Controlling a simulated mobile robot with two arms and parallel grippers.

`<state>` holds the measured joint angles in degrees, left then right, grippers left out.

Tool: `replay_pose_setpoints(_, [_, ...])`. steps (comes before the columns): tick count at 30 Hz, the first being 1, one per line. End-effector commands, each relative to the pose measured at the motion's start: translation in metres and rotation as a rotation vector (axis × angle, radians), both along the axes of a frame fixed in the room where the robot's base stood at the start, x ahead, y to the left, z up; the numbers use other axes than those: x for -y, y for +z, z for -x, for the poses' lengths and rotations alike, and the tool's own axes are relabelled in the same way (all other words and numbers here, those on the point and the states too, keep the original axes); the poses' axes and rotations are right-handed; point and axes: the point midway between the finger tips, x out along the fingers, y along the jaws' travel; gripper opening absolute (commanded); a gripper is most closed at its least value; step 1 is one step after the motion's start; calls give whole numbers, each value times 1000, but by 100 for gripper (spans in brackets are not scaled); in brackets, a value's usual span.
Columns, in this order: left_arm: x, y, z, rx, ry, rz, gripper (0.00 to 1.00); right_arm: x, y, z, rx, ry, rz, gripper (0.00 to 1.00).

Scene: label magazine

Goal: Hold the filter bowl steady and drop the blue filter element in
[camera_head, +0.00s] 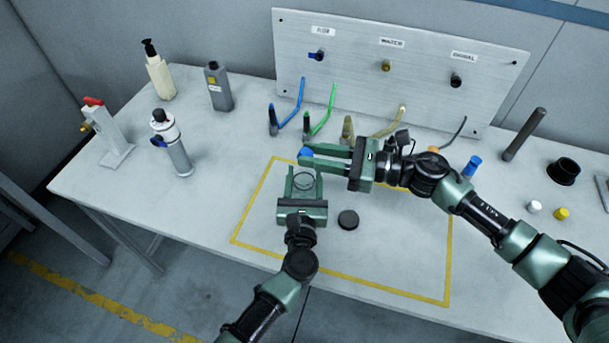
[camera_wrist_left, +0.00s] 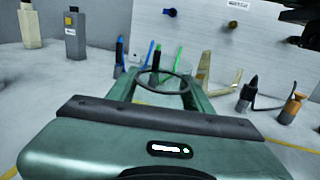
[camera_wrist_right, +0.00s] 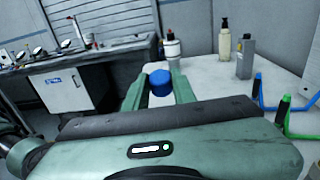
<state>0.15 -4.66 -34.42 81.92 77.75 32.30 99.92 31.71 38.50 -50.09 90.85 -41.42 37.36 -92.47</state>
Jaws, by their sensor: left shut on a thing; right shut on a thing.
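The clear filter bowl (camera_head: 304,182) stands inside the yellow outline on the bench, its round rim upward. My left gripper (camera_head: 304,172) is shut on it from the front, one finger on each side. The bowl's rim also shows between the fingers in the left wrist view (camera_wrist_left: 163,76). My right gripper (camera_head: 308,157) is shut on the blue filter element (camera_head: 305,152) and comes in from the right, just beyond and above the bowl in the head view. The element also shows between the fingertips in the right wrist view (camera_wrist_right: 160,84). Its lower part is partly hidden by the fingers.
A black round cap (camera_head: 348,220) lies right of my left gripper. A silver panel (camera_head: 400,75) with coloured hoses stands behind. Bottles (camera_head: 219,87) and a grey-white canister (camera_head: 172,145) stand at left. A blue-topped part (camera_head: 472,167) and small caps (camera_head: 561,213) are at right.

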Motion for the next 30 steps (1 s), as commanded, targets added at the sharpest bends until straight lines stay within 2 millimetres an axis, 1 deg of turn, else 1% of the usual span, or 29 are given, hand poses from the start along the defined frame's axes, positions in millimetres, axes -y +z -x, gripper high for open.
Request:
replay_pose_setpoints(12, [0, 0, 0, -1, 0, 0, 6, 0, -28, 0, -1, -1, 0, 0])
replay_pose_setpoints(22, [0, 0, 0, -1, 0, 0, 6, 0, -31, 0, -1, 0, 0, 0])
replay_pose_setpoints(23, [0, 0, 0, -1, 0, 0, 6, 0, -31, 0, -1, 0, 0, 28])
replay_pose_setpoints(24, [0, 0, 0, -1, 0, 0, 6, 0, -31, 0, -1, 0, 0, 40])
replay_pose_setpoints(25, [0, 0, 0, -1, 0, 0, 6, 0, -31, 0, -1, 0, 0, 48])
replay_pose_setpoints(26, [0, 0, 0, -1, 0, 0, 6, 0, -31, 0, -1, 0, 0, 51])
replay_pose_setpoints(30, [0, 0, 0, -1, 0, 0, 6, 0, -31, 0, -1, 0, 0, 51])
